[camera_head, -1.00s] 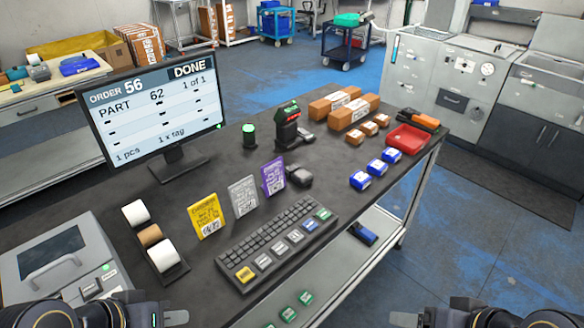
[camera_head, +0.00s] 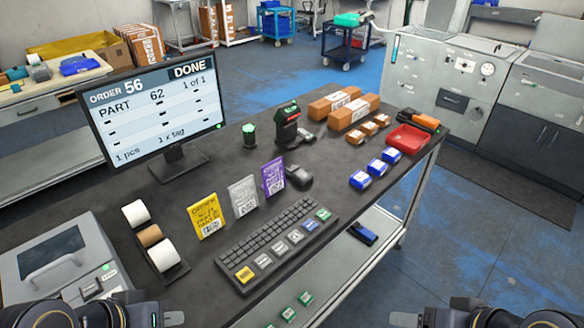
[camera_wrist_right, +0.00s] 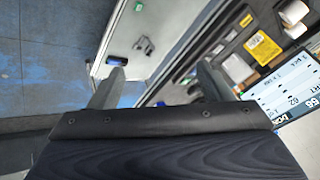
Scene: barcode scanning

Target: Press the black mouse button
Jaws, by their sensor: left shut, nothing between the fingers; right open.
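The black mouse (camera_head: 299,176) rests on the dark table just right of the purple card, beyond the keyboard. No gripper is near it. My left gripper (camera_head: 175,318) is at the bottom left edge of the head view, shut and empty, in front of the table. My right gripper (camera_head: 404,320) is at the bottom right of the head view, over the floor side and away from the table. In the right wrist view its two fingers (camera_wrist_right: 160,80) are spread apart with nothing between them. The mouse button itself is too small to make out.
The keyboard (camera_head: 277,243) lies in front of the mouse. Yellow (camera_head: 205,216), grey (camera_head: 243,195) and purple (camera_head: 273,177) cards stand behind it. The monitor (camera_head: 155,108) reads "ORDER 56 DONE". A scanner (camera_head: 287,128), boxes (camera_head: 344,108) and a red tray (camera_head: 408,139) stand farther back.

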